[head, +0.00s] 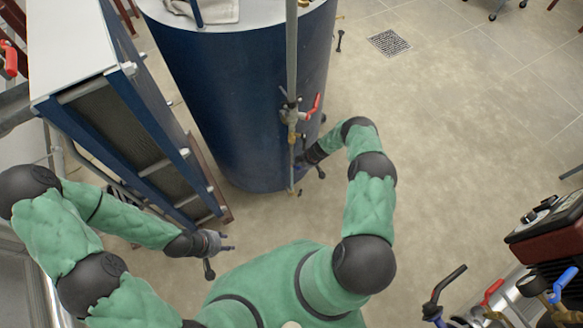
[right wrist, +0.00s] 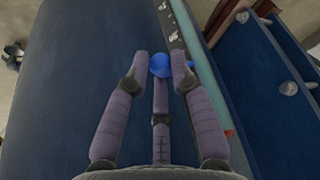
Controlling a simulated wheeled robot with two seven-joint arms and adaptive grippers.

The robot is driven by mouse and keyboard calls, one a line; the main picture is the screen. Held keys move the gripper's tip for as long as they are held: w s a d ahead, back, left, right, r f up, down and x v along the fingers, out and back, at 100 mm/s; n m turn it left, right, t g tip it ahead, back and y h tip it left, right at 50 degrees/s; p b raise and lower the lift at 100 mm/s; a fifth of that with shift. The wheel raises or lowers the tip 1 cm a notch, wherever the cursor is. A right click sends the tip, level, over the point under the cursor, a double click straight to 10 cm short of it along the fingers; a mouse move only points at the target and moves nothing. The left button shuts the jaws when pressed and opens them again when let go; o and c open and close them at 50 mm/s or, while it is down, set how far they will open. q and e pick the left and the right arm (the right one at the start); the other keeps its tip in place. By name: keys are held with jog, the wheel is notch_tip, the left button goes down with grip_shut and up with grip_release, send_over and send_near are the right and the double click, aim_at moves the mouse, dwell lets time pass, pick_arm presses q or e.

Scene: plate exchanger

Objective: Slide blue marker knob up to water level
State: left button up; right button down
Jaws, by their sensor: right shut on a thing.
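The blue marker knob (right wrist: 160,66) sits between the fingertips of my right gripper (right wrist: 159,62) in the right wrist view, beside a dark scale strip (right wrist: 174,28) with white marks. My right gripper is shut on the knob. A teal tube (right wrist: 192,36) runs along the strip; I cannot make out the water level in it. In the head view my right gripper (head: 308,162) is at the lower right side of the blue tank (head: 225,100), and the knob is hidden there. My left gripper (head: 226,242) is open and empty, away from the tank.
A plate exchanger (head: 140,130) with blue bars stands left of the tank. A vertical pipe with a red-handled valve (head: 314,106) runs above my right gripper. Red equipment (head: 550,232) stands at the right edge. The tiled floor right of the tank is mostly clear.

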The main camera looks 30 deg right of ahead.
jog(key=shift+s+a, duration=0.3)
jog(key=shift+a, duration=0.3)
jog(key=shift+r+p, duration=2)
jog(key=shift+r, duration=0.95)
jog(key=shift+r+p, duration=0.3)
jog(key=c, duration=1)
grip_release()
jog(key=shift+d, duration=0.1)
jog(key=shift+w+d+r, duration=0.1)
jog(key=shift+w+d, duration=0.05)
jog(key=shift+r, duration=0.35)
jog(key=s+d, duration=0.8)
jog(key=d, duration=0.1)
jog(key=shift+d+r, duration=0.15)
jog(key=shift+d, duration=0.15)
